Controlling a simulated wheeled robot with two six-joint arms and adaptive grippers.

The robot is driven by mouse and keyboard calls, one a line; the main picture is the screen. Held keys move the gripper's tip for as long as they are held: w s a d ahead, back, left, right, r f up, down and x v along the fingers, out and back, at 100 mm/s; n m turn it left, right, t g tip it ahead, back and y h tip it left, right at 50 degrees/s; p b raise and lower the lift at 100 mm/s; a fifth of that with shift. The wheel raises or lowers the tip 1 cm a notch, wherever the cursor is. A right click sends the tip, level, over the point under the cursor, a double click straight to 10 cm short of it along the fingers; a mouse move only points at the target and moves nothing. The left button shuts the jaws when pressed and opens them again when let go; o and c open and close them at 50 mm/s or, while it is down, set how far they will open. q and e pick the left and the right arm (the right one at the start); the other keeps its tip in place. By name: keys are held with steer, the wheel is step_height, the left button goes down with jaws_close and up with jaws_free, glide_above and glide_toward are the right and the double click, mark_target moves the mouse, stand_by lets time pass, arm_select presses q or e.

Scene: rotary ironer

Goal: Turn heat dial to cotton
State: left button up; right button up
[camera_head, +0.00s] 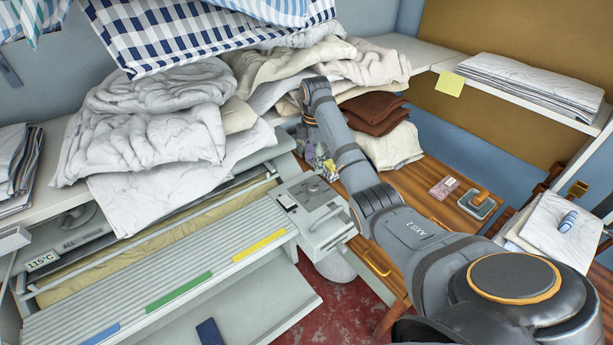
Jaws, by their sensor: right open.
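The rotary ironer has a grey control box (322,222) at the right end of its slatted front board. Small controls show on top of the box. A small round one near its back edge (312,188) may be the heat dial, but its markings are too small to read. My right gripper (321,163) is open just behind and above the box, close to the dial. It points down and is partly hidden by my own arm; I cannot tell whether it touches anything. A display (43,260) at the ironer's left end reads 115°C. My left gripper is out of view.
Piles of white linen (150,130) lie behind the ironer. Folded brown cloths (375,112) lie just behind my right arm. A wooden table (425,185) stands right of the box. Blue, green and yellow strips (260,245) mark the front board.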

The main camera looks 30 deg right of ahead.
mark_target(314, 186)
step_height(314, 186, down, 10)
steer(key=shift+s+f+p, duration=0.15)
steer(key=shift+p, duration=0.8)
steer(key=shift+f, duration=0.2)
steer(key=c, duration=1.2)
